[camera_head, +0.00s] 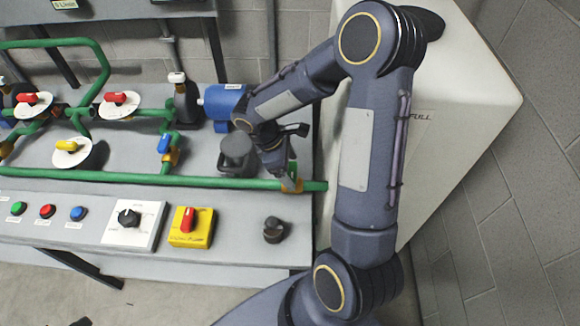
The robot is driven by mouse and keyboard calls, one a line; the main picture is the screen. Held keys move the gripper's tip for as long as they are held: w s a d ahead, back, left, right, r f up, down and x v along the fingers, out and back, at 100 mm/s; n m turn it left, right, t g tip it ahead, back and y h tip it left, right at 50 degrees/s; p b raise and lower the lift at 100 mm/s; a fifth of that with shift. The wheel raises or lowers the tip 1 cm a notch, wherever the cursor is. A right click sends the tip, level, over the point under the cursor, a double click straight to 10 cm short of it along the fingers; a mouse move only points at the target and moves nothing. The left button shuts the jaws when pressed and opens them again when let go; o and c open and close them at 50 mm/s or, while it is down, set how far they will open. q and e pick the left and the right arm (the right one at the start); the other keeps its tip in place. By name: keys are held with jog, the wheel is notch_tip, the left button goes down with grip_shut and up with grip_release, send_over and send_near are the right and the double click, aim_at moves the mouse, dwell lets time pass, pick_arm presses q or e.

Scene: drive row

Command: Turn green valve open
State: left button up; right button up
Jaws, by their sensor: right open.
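The green valve handle (293,170) shows as a small green piece above a brass fitting (303,187), near the right end of the lower green pipe. My right gripper (284,165) is open and right at this valve, reaching in from the upper left. The gripper covers part of the handle and fitting. I cannot tell whether its fingers touch the handle or stand around it. The handle's exact angle is hard to make out. My left gripper is not in view.
A blue-handled valve (165,143), a yellow-handled valve (67,146) and red-handled valves (114,98) sit along the pipes to the left. A grey pump-like housing (237,155) stands close beside the gripper. A panel with a red switch (188,219) lies in front. A white tank (447,110) stands right.

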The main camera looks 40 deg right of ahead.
jog(key=shift+s+f, duration=0.1)
jog(key=shift+f, duration=0.05)
jog(key=shift+c, duration=0.4)
jog(key=c, duration=0.9)
